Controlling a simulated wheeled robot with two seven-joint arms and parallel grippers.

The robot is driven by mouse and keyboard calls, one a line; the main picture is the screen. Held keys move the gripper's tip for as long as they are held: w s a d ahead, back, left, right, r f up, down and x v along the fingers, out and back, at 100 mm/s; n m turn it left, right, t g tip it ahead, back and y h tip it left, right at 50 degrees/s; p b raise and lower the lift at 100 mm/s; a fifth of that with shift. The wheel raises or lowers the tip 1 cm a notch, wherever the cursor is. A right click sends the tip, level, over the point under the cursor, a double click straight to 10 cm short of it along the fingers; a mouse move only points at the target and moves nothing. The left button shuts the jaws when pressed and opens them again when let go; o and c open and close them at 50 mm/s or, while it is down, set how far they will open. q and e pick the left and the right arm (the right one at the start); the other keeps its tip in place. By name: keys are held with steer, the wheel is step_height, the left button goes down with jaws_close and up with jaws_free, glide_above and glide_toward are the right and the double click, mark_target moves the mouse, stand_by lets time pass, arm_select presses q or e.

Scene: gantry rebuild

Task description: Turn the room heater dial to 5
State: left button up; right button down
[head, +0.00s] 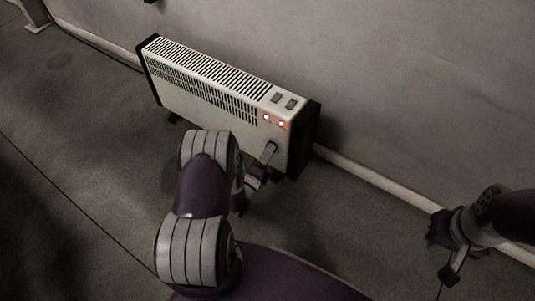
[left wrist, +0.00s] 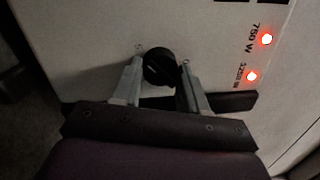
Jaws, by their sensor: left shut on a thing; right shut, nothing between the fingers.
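The room heater (head: 190,106) is a long cream panel with black ends, standing on the floor against the wall. Its dial (left wrist: 161,67) is a round black knob on the front face, seen in the left wrist view. My left gripper (head: 267,154) is at the right end of the heater's front. In the left wrist view its fingers (left wrist: 160,72) are shut on the dial, one on each side. Small marks show beside the dial, but I cannot read its setting. In the head view the dial is hidden. My right gripper (head: 446,254) is shut and empty at the lower right.
Two red lights (head: 274,120) glow above the dial, labelled 750 W and another wattage. Two switches (head: 284,100) sit on the heater's top. A pale skirting board (head: 375,178) runs along the wall (head: 420,80). The grey floor (head: 70,130) left of the heater is clear.

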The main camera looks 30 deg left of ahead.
arm_select(q)
steer(key=o, duration=1.1)
steer(key=shift+c, duration=0.2)
steer(key=s+f+p, duration=0.1)
steer(key=s+p, duration=0.3)
steer(key=s, duration=0.8)
steer(key=shift+s, duration=0.3)
